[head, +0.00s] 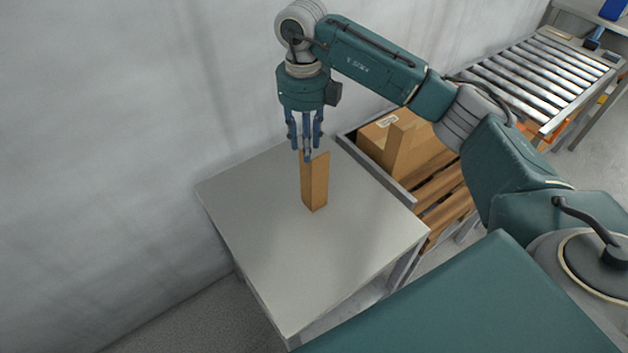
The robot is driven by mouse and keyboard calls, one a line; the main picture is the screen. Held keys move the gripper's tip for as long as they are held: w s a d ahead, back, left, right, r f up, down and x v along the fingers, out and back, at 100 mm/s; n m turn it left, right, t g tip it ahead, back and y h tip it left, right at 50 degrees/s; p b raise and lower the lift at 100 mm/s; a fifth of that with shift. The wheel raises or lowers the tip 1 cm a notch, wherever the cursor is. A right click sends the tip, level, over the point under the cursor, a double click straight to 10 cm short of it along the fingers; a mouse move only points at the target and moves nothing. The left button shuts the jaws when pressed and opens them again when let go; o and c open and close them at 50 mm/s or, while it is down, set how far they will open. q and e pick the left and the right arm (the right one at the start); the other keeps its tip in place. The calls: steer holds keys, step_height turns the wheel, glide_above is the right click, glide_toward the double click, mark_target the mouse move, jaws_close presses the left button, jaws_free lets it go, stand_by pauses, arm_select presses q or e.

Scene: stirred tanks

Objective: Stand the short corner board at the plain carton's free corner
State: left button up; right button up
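The short corner board (315,186), a brown angled strip, stands upright on a grey table. My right gripper (307,154) points down at the board's top end. One blue finger overlaps the board's upper edge in the picture. I cannot tell whether the fingers press on it. Brown cartons (428,150) stand on a wooden pallet behind the table to the right. A taller upright strip (398,147) shows at a carton corner there. Which carton is the plain one is unclear, and its free corner cannot be made out. My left gripper is not in view.
The grey table (290,270) is otherwise bare. A wall (120,130) runs along its left and back. A grey rail (372,172) lies between table and pallet (447,212). A roller conveyor (540,70) stands at the upper right.

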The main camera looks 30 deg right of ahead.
mark_target(315, 175)
step_height(315, 175, down, 6)
steer(key=p, duration=0.2)
steer(key=shift+d+f+p, duration=0.15)
steer(key=shift+d+p, duration=0.05)
steer(key=shift+p, duration=0.1)
jaws_close()
